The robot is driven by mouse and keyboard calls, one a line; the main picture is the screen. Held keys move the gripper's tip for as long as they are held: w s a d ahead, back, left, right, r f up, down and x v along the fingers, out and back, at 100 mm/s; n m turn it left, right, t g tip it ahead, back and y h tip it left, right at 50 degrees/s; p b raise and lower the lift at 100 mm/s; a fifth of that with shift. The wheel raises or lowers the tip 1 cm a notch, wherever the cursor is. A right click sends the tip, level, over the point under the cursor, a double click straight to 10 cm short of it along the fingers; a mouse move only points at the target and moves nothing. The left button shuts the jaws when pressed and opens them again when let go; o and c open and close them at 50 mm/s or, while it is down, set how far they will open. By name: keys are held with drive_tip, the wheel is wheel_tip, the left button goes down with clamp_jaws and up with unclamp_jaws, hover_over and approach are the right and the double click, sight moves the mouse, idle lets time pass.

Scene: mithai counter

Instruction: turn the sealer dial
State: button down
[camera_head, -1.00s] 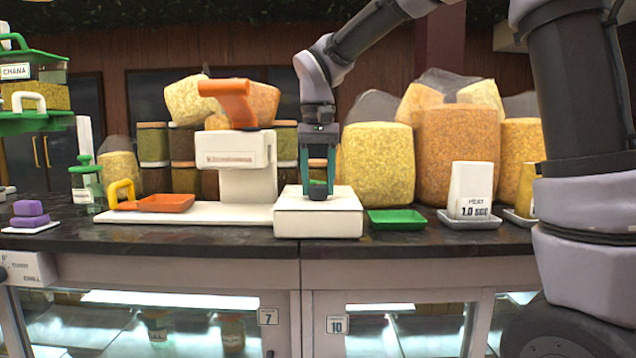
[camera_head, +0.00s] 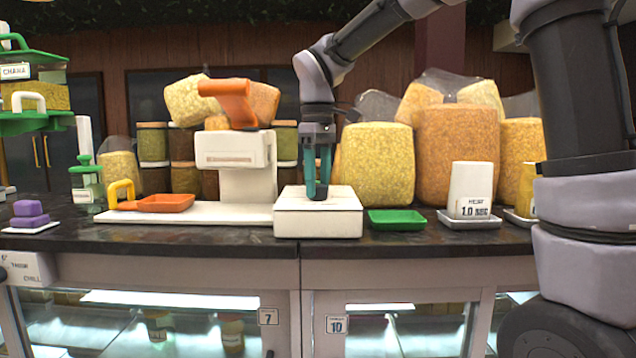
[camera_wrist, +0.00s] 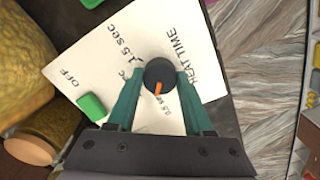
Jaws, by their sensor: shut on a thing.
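The sealer dial is a small black knob (camera_wrist: 159,76) with an orange pointer, on the white top of the dial box. In the wrist view the pointer aims down toward the "0.5 sec" print; "1.5 sec", "OFF" and "HEAT TIME" also show. The white box (camera_head: 318,221) stands on the counter beside the sealer (camera_head: 233,163), which has an orange handle. My gripper (camera_head: 318,193) points straight down over the box, and its green fingers are shut on the knob from both sides. It also shows in the wrist view (camera_wrist: 158,92). The fingers hide part of the knob in the head view.
A green tray (camera_head: 396,219) sits just right of the box. A white card reading "HEAT 1.0 sec" (camera_head: 471,190) stands farther right. Large filled sacks (camera_head: 377,163) stand close behind.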

drive_tip(key=shift+r+n, duration=0.1)
drive_tip(key=shift+n, duration=1)
drive_tip(key=shift+c, duration=1.5)
unclamp_jaws()
wheel_tip(320, 180, up, 11)
